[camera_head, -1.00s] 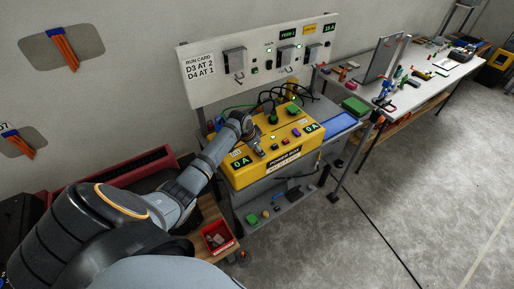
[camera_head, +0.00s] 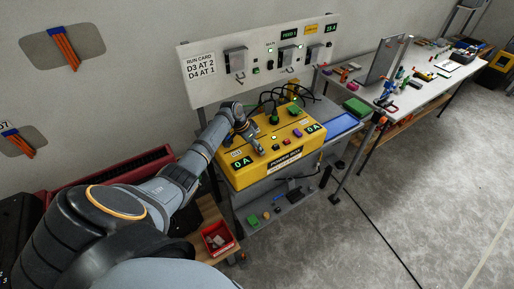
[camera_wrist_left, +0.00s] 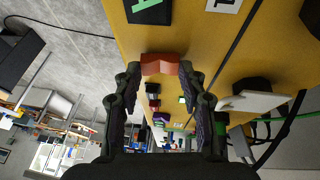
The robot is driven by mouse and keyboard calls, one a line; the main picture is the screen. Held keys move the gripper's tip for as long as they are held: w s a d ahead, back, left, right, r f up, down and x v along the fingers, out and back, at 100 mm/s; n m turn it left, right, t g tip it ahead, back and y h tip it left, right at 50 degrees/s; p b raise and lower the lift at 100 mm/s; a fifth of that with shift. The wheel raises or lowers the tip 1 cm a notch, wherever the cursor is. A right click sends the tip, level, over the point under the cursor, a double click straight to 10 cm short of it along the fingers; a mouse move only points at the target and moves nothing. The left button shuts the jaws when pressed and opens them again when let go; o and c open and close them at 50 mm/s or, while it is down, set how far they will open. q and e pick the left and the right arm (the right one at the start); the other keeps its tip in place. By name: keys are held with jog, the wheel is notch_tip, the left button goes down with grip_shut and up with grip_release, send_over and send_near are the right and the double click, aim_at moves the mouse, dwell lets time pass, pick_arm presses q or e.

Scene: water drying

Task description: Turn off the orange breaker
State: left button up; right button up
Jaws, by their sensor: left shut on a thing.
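The yellow power box (camera_head: 236,180) sits on a bench below a white wall panel. Two displays on its front face read 0 A. The orange breaker (camera_wrist_left: 160,62) is a small block on the box top, seen in the left wrist view between the fingertips. My left gripper (camera_wrist_left: 160,76) is shut on it. My right gripper is not in view.
Along the box top are a red part (camera_head: 284,146), a purple part (camera_head: 297,132) and a green knob (camera_head: 293,109). Black cables arch behind. The white panel (camera_head: 207,87) with several switches stands close behind the bench. A red bin (camera_head: 218,238) stands below left.

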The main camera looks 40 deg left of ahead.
pick_arm(q)
jog(key=o, duration=1.1)
jog(key=shift+o, duration=0.2)
jog(key=shift+s+a+r, duration=0.1)
jog(key=shift+r, duration=0.15)
jog(key=v, duration=1.1)
jog(key=shift+r, duration=0.2)
